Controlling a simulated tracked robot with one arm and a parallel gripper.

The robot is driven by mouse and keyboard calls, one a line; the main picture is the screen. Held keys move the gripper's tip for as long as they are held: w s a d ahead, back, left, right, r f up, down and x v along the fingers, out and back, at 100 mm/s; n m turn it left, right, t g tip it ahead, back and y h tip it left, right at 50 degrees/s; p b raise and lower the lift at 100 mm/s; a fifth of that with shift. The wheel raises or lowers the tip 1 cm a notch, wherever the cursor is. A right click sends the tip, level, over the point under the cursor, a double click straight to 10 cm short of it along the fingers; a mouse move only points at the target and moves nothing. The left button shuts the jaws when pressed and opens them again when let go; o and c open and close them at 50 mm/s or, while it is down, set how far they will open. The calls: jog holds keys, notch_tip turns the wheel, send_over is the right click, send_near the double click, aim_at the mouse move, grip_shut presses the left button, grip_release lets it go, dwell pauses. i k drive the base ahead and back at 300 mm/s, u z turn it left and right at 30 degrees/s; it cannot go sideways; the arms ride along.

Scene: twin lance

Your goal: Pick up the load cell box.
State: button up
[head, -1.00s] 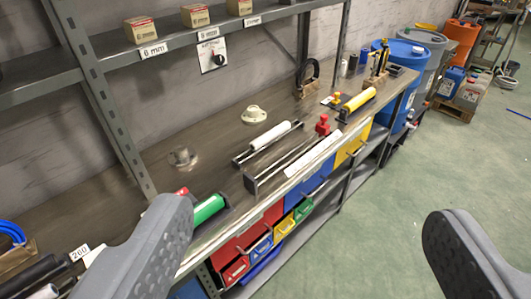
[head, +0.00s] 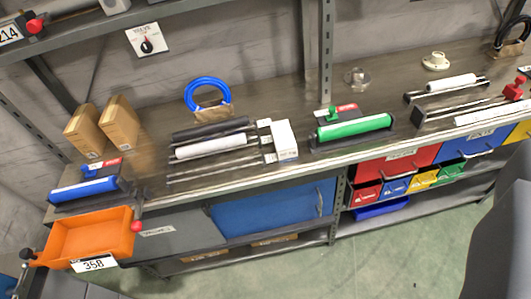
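I cannot read a load cell label on any box. Two brown cardboard boxes, a left one (head: 84,131) and a right one (head: 120,122), stand side by side at the bench's left part. A small white box (head: 285,140) stands near the bench middle, beside several dark and white rollers. My gripper (head: 290,245) is open and empty. Its right finger shows large at the lower right, and only a grey part shows at the lower left. It is apart from all these boxes.
An orange tray (head: 90,236) marked 358 juts from the bench's left front. A blue roller (head: 84,190) and a green roller (head: 354,127) lie near the front edge. A blue hose coil (head: 207,93) stands behind. Green floor is clear in front.

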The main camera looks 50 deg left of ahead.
aim_at(284, 140)
jog(key=u, duration=0.55)
jog(key=i, duration=0.95)
